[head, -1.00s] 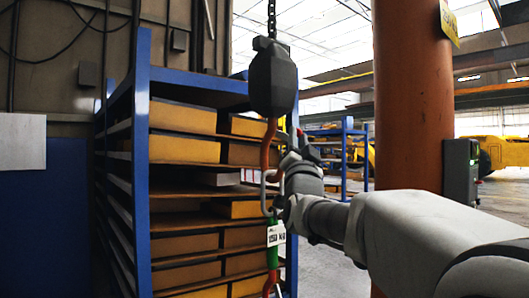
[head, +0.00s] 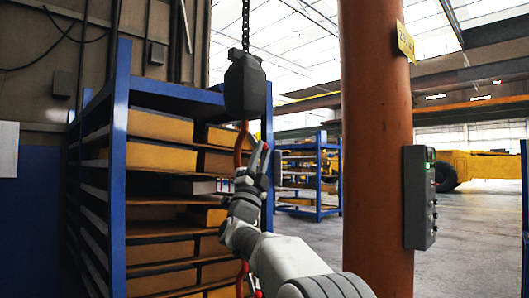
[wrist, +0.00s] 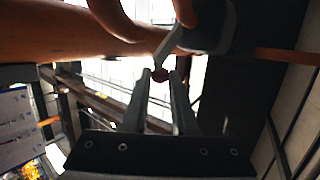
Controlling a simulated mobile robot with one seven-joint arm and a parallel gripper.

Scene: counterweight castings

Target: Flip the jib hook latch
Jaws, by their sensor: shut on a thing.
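The black hook block (head: 245,86) hangs on a chain, with the orange jib hook (head: 241,140) below it. In the wrist view the orange hook (wrist: 185,10) shows at the top, with a grey latch strip (wrist: 176,40) slanting down from the dark block. My gripper (head: 259,147) points up beside the hook in the head view. In the wrist view my gripper (wrist: 160,74) is closed on a small reddish piece at the strip's lower end, which looks like part of the latch. In the head view the latch is hidden behind my gripper and arm.
A blue rack (head: 117,150) with yellow-brown boxes stands behind the hook. An orange column (head: 376,150) with a grey control box (head: 419,197) stands to the right. Another blue rack (head: 318,175) is farther back. Floor is open at the far right.

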